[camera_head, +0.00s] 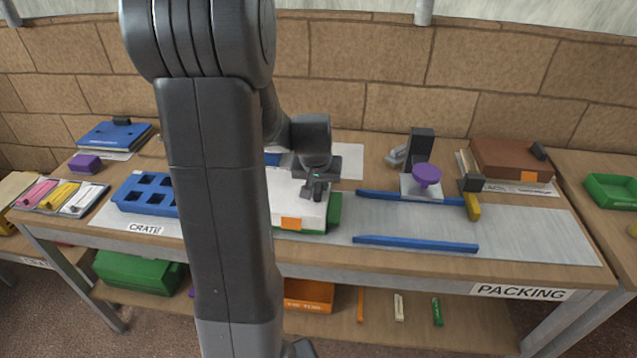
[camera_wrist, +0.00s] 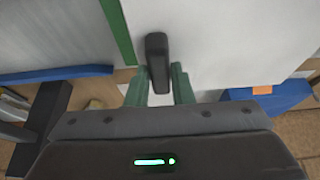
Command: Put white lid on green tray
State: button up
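The white lid (camera_head: 290,195) lies over the green tray (camera_head: 334,212) at the middle of the bench, with an orange tag on its front. A strip of green shows along the lid's right side in the head view, and as a green edge (camera_wrist: 117,30) in the wrist view. The rest of the tray is hidden, and I cannot tell whether the lid rests on it. My gripper (camera_head: 318,196) is above the lid. In the wrist view its green fingers (camera_wrist: 159,72) flank the lid's dark handle (camera_wrist: 157,48), which fills the narrow gap between them.
Two blue rails (camera_head: 415,244) lie on a grey mat to the right. A purple knob (camera_head: 427,175) on a white base stands behind them, near a yellow-and-black item (camera_head: 472,203). A blue crate (camera_head: 147,194) is at left. My arm hides part of the bench.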

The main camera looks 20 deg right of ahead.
jog(key=o, duration=0.4)
jog(key=shift+o, duration=0.2)
jog(key=v, duration=1.4)
jog(key=shift+w+f, duration=0.1)
jog(key=x, duration=1.3)
jog(key=shift+d+f, duration=0.1)
jog(key=shift+f, duration=0.25)
jog(key=shift+r, duration=0.15)
